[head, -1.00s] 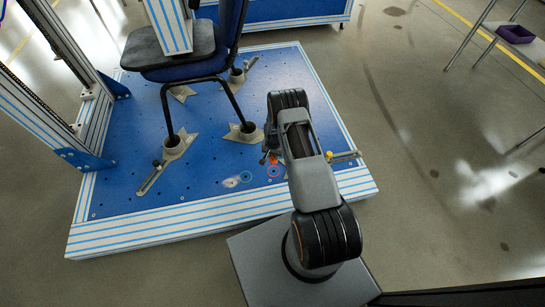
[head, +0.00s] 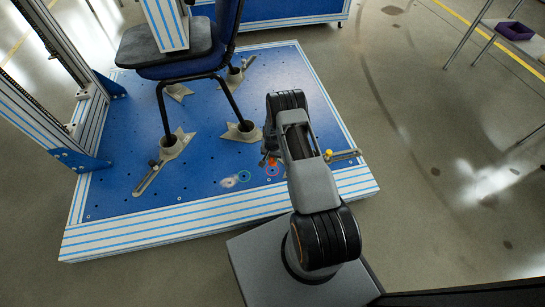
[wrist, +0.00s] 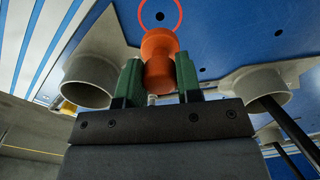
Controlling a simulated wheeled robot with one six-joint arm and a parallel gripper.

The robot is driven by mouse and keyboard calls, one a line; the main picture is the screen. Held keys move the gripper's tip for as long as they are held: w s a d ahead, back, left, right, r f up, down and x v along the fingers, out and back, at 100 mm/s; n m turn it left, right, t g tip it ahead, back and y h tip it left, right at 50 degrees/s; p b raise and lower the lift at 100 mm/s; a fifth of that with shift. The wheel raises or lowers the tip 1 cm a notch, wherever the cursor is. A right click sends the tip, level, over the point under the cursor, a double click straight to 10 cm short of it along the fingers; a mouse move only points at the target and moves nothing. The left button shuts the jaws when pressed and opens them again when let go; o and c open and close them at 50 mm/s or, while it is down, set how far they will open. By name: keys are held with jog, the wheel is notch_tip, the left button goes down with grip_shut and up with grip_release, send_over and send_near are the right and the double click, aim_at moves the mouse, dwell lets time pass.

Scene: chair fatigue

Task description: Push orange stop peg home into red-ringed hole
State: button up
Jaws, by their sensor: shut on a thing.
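The orange stop peg (wrist: 158,44) is clamped between the two green fingers of my gripper (wrist: 158,72) in the wrist view. Its end points toward the red ring (wrist: 160,14) on the blue plate. The dark hole (wrist: 160,16) inside that ring is open, and the peg appears apart from it. In the head view the red ring (head: 272,169) lies beside my arm on the plate. My gripper is mostly hidden behind my arm there.
A teal ring (head: 244,175) and a pale patch (head: 229,182) lie left of the red ring. An office chair (head: 172,48) stands on the blue plate (head: 120,187), its legs in grey cup clamps (head: 242,131). A yellow-knobbed clamp (head: 343,155) sits right of my arm.

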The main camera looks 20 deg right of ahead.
aim_at(272, 160)
jog(key=shift+f+b, duration=1.25)
jog(key=shift+f, duration=0.45)
jog(key=shift+b, duration=0.6)
dwell(0.5)
jog(key=shift+f+b, duration=1.95)
jog(key=shift+f, duration=0.1)
jog(key=o, duration=1)
jog(key=shift+c, duration=0.2)
notch_tip(272, 160, up, 14)
jog(key=p, duration=0.6)
